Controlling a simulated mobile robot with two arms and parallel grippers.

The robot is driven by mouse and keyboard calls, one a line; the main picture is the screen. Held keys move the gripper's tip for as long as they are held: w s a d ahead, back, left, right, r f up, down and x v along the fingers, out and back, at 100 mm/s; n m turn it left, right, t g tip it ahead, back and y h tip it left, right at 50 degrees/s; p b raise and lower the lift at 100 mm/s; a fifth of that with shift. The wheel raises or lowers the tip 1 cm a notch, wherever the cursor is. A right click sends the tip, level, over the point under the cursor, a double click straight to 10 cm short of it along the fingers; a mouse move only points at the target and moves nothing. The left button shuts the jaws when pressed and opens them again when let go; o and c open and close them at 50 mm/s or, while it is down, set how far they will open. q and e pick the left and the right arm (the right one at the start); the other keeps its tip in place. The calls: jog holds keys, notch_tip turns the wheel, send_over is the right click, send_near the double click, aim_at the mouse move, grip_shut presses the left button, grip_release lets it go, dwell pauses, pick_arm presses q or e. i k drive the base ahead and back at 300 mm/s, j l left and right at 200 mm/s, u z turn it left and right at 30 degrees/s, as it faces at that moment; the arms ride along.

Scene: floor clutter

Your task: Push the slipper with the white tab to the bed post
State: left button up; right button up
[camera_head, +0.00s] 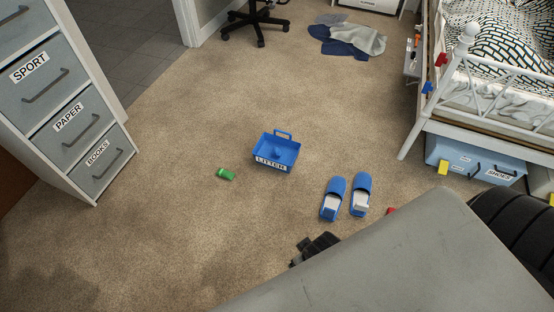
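Two blue slippers with pale insoles lie side by side on the carpet, right of centre: the left slipper (329,206) and the right slipper (361,187). A raised white piece shows at the near end of the right slipper, likely the white tab. The white bed post (411,135) stands on the floor at the bed's near corner, to the upper right of the slippers. A black gripper part (317,247), apparently my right gripper, shows below and left of the slippers, apart from them. My grey link hides most of it, and its fingers are unclear. My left gripper is out of view.
A blue litter basket (276,153) and green object (226,174) lie left of the slippers. A red object (391,211) lies right of them, partly hidden. A blue shoes box (473,160) sits under the bed. Carpet between slippers and post looks clear.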

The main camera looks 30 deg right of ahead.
aim_at(362, 185)
jog(key=z, duration=1.8)
jog(key=i+l+u, duration=0.15)
jog(key=l, duration=0.2)
jog(key=i+l+u, duration=0.15)
jog(key=i+l, duration=0.1)
jog(key=l, duration=0.1)
